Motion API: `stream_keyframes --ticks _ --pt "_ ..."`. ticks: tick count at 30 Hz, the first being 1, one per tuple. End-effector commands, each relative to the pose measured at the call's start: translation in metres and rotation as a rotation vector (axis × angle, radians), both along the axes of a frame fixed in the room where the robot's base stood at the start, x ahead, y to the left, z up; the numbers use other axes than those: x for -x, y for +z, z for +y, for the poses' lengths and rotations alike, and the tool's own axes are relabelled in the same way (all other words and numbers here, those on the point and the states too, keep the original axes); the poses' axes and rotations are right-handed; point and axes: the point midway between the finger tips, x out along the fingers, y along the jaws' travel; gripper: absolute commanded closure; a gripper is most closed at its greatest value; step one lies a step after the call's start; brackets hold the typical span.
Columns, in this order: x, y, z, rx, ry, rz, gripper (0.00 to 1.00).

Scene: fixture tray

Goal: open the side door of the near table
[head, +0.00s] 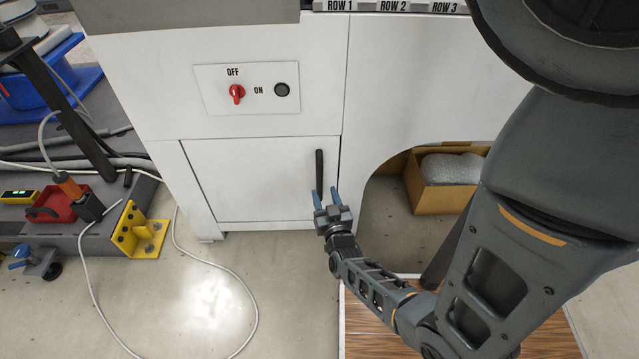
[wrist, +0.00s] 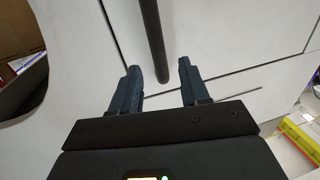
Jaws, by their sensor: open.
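The side door (head: 250,182) is a white panel low on the near table (head: 150,75), and it looks shut. Its black vertical bar handle (head: 319,170) is near the door's right edge. My gripper (head: 326,192) is open, with blue fingers pointing up at the handle's lower end.
A panel with a red OFF/ON knob (head: 237,94) is above the door. Right of the door is an arched opening with a cardboard box (head: 432,190). A yellow bracket (head: 140,232) and white cables (head: 240,282) are at left. The floor before the door is mostly clear.

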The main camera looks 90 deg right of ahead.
Motion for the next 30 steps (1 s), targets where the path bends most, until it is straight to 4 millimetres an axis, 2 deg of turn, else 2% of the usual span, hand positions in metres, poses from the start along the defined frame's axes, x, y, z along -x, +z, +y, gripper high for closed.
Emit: stream_keyframes --ticks 5,12,18,30 --pt "-0.002 -0.003 -0.015 0.002 -0.013 -0.003 0.55" --pt "-0.012 -0.003 -0.051 0.002 -0.012 -0.003 0.55" --pt "-0.019 -0.003 -0.072 0.001 -0.011 -0.003 0.55" --pt "-0.020 -0.002 -0.077 0.000 -0.010 -0.001 0.56"
